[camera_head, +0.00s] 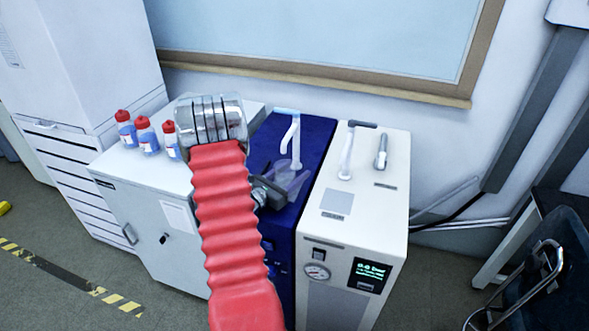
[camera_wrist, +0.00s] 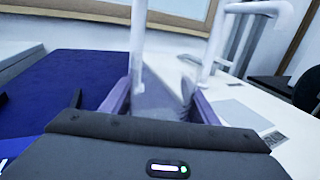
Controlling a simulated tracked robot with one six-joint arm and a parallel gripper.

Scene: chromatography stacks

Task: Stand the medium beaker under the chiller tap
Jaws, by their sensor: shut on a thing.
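My gripper (camera_head: 270,190) is shut on a clear glass beaker (camera_head: 291,181), held over the right part of the blue machine's top (camera_head: 312,135). The beaker looks upright. It also shows faintly between the fingers in the wrist view (camera_wrist: 160,98). A white curved tap (camera_head: 291,137) rises behind the beaker on the blue machine, its spout end close to the beaker's mouth in the picture. I cannot tell whether the beaker's base touches the top. Neither machine shows a readable name, so I cannot tell which is the chiller.
A white machine (camera_head: 372,215) with a gauge and lit display stands close on the right, with its own white tap (camera_head: 347,153) and a grey handle (camera_head: 381,151). Red-capped bottles (camera_head: 147,136) stand on the white cabinet (camera_head: 150,185) at left. A wall is behind.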

